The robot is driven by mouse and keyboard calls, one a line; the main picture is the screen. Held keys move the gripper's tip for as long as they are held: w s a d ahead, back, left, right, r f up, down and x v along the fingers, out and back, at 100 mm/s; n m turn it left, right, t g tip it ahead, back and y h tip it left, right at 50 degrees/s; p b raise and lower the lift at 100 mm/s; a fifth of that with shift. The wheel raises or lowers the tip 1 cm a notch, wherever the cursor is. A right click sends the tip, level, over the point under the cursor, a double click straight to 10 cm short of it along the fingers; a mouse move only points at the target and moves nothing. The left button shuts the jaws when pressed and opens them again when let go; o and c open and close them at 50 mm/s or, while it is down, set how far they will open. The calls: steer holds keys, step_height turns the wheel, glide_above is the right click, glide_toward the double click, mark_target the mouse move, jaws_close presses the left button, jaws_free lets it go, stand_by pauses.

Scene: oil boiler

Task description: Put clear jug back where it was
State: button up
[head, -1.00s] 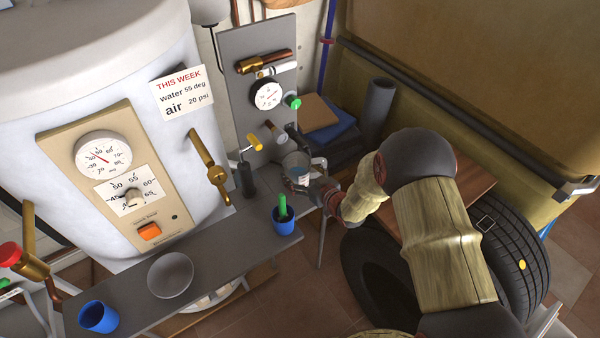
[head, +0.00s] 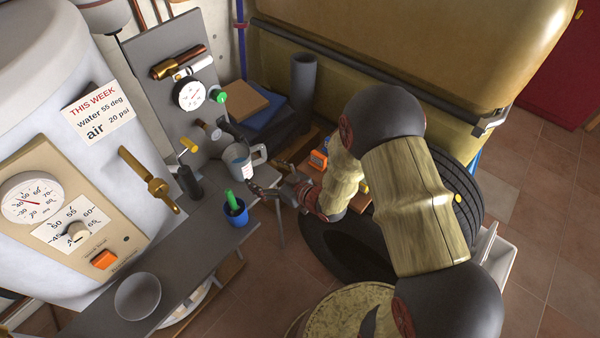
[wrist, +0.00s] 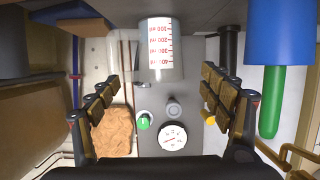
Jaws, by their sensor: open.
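The clear jug (head: 237,161) stands upright at the right end of the grey bench (head: 185,250), below the gauge panel. It has a handle on its right side and a bluish patch low down. In the wrist view the jug (wrist: 160,52), with red measuring marks, lies ahead of and between my open fingers, apart from both. The picture there is upside down. My gripper (head: 262,190) is just to the right of and in front of the jug, with nothing held between its fingers (wrist: 160,88).
A blue cup (head: 236,213) with a green-handled tool stands close to the jug. A grey bowl (head: 137,296) is farther along the bench. Tyres (head: 455,190) stand right, near my arm.

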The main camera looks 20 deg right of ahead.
steer(key=w+d+r+m+h, duration=0.25)
steer(key=d+r+h, duration=0.35)
steer(key=d+r, duration=0.5)
steer(key=s+d+r+m+g+h, duration=0.2)
steer(key=s+d+r+h, duration=0.1)
steer(key=s+r, duration=0.65)
steer(key=s+r+m+g, duration=0.1)
steer(key=s+r, duration=0.3)
steer(key=s, duration=0.6)
steer(key=s+a+r+m+g, duration=0.1)
steer(key=s+r+g, duration=0.2)
steer(key=s, duration=0.8)
steer(key=shift+s+r+g+y, duration=0.3)
steer(key=shift+r+y, duration=0.1)
steer(key=shift+r, duration=0.05)
